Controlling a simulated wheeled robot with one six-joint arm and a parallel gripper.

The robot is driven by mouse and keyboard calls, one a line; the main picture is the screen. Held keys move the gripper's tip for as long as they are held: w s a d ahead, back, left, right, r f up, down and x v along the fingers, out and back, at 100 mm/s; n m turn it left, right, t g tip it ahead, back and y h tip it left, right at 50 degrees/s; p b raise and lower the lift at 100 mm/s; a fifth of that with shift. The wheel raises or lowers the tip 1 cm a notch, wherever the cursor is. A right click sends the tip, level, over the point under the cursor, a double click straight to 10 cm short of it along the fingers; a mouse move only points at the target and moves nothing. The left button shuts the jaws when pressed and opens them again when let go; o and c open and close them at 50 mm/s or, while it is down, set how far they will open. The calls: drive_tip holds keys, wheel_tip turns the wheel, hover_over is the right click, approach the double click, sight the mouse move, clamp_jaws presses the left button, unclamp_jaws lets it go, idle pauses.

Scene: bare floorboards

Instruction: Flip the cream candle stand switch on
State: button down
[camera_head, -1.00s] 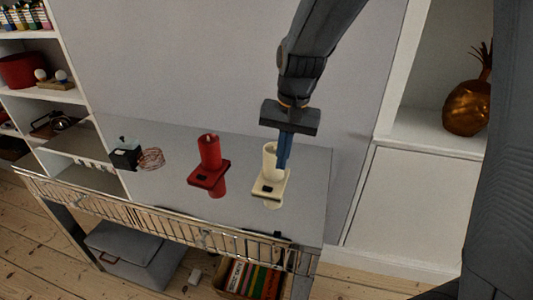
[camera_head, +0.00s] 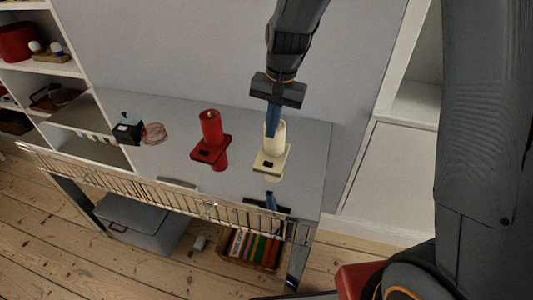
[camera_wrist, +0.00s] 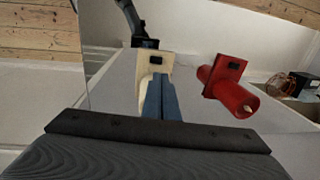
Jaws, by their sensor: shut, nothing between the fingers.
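The cream candle stand (camera_head: 272,161) stands on the grey tabletop, with a cream candle and a flat square base plate. A small dark switch (camera_head: 268,165) sits on its base plate; it also shows in the wrist view (camera_wrist: 156,60). Whether the switch is on or off cannot be told. My gripper (camera_head: 271,134) is shut and empty, its blue fingers pointing down at the candle's left side. In the wrist view the fingers (camera_wrist: 161,90) overlap the cream stand and hide part of it. Contact cannot be told.
A red candle stand (camera_head: 211,145) with its own dark switch stands left of the cream one. A small black box (camera_head: 128,132) with coiled copper wire (camera_head: 154,132) lies farther left. A metal rail (camera_head: 180,200) runs along the front edge. The tabletop right of the cream stand is clear.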

sight(266, 163)
drive_tip(key=f+p, duration=0.1)
drive_tip(key=f, duration=0.2)
drive_tip(key=a+f, duration=0.1)
drive_tip(key=f, duration=0.3)
drive_tip(key=f+p, duration=0.1)
drive_tip(key=f, duration=0.2)
drive_tip(key=shift+w+a+f+p, duration=0.15)
drive_tip(key=shift+w+f+p, duration=0.15)
drive_tip(key=shift+f, duration=0.1)
drive_tip(key=shift+a+f, duration=0.15)
drive_tip(key=shift+f, duration=0.2)
drive_tip(key=shift+s, duration=0.1)
drive_tip(key=shift+s+d, duration=0.35)
drive_tip(key=shift+d, duration=0.55)
